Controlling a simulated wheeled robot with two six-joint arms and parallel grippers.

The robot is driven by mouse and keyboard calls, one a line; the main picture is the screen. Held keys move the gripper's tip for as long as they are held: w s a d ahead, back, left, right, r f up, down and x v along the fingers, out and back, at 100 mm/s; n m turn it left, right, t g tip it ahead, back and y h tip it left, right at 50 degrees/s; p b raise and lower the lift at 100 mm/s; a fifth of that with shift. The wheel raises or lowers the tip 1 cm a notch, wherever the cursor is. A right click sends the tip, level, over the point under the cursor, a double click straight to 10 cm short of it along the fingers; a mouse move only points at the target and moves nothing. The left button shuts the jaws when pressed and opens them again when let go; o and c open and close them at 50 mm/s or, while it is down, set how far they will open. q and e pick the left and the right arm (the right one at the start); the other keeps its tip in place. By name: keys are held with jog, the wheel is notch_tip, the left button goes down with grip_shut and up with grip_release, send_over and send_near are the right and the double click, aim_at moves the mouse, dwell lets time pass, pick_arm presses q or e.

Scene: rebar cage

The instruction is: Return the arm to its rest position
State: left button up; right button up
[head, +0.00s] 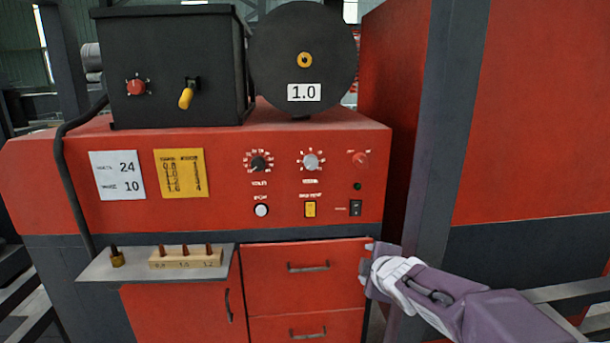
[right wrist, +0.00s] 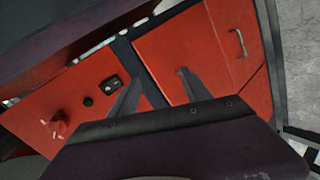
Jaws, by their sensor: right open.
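My right arm comes in from the lower right in the head view. Its gripper (head: 367,259) is beside the right edge of the red machine's upper drawer (head: 275,284), below the control panel (head: 230,215). In the right wrist view the two dark fingers of the gripper (right wrist: 157,92) are spread apart with nothing between them. The red machine front lies beyond them, with the rocker switch (right wrist: 110,83) and red knob (right wrist: 60,126) to the left. Whether the fingers touch the machine is unclear. My left gripper is in neither view.
A shelf (head: 125,265) holding a wooden block (head: 186,259) with several tips juts out at the lower left. A black box (head: 172,60) and a spool (head: 303,60) marked 1.0 stand on top. A grey post (head: 446,130) and red cabinet (head: 540,110) stand right.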

jog(key=s+f+m+g, duration=0.5)
jog(key=s+f+m, duration=0.2)
jog(key=s+f, duration=0.3)
jog(key=s+a+f+m+g, duration=0.1)
jog(key=s+f+m+g, duration=0.4)
jog(key=s, duration=1.1)
notch_tip(320, 180, down, 6)
jog(key=m, duration=0.3)
jog(key=shift+f+g, duration=0.25)
jog(key=shift+g, duration=0.05)
jog(key=shift+a, duration=0.1)
jog(key=shift+c, duration=0.3)
